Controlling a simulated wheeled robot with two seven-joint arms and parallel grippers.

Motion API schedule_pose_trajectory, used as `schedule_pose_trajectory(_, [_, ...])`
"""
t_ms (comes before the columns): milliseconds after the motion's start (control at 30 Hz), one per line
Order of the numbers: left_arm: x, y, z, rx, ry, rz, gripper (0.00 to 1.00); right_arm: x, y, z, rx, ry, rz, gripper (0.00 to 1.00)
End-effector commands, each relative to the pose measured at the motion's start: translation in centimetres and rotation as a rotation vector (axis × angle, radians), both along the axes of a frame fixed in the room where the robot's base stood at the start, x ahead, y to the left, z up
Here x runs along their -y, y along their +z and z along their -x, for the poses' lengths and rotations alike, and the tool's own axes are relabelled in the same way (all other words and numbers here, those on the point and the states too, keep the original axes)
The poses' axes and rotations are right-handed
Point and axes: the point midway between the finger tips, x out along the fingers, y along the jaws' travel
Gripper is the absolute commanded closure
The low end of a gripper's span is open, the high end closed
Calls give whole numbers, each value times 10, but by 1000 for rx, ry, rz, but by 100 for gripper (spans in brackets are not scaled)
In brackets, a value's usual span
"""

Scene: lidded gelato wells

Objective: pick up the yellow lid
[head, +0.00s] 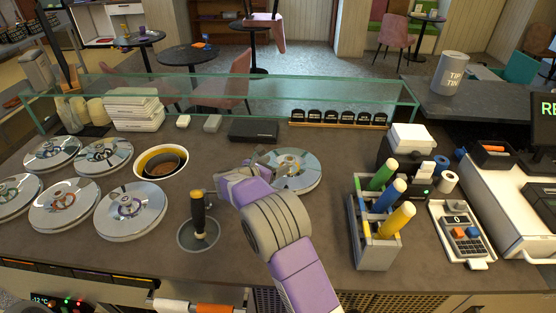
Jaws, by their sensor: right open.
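A round silvery lid (300,180) lies flat on the counter right of my right gripper, with a small yellowish centre. I cannot tell surely whether it is the yellow lid. An open well with a yellow rim (143,173) is left of my arm and shows a dark inside. My right gripper (266,162) is open at the lid's left side, partly hidden by my purple wrist. I cannot tell whether it touches the lid. My left gripper is not in view.
Several silvery lids (130,210) cover wells on the left. A dark-handled tool (198,215) stands in a round holder left of my forearm. A rack (378,245) with green, blue and yellow handles stands right. A glass guard (330,96) runs along the back.

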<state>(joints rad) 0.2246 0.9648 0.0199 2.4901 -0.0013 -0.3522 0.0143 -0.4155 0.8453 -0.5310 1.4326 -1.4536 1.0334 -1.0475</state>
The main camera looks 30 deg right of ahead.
Motion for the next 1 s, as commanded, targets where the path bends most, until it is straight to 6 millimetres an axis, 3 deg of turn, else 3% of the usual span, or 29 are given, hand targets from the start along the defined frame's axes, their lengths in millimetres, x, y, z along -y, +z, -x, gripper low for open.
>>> schedule_pose_trajectory(500, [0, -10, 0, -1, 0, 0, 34, 58, -22, -21, 0, -4, 4, 27])
schedule_pose_trajectory(833, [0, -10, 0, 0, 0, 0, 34, 66, -25, -26, 0, 0, 3, 27])
schedule_pose_trajectory(867, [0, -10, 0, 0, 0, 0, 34, 65, -25, -26, 0, 0, 3, 29])
schedule_pose_trajectory(1000, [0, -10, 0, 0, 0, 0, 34, 65, -25, -26, 0, 0, 3, 50])
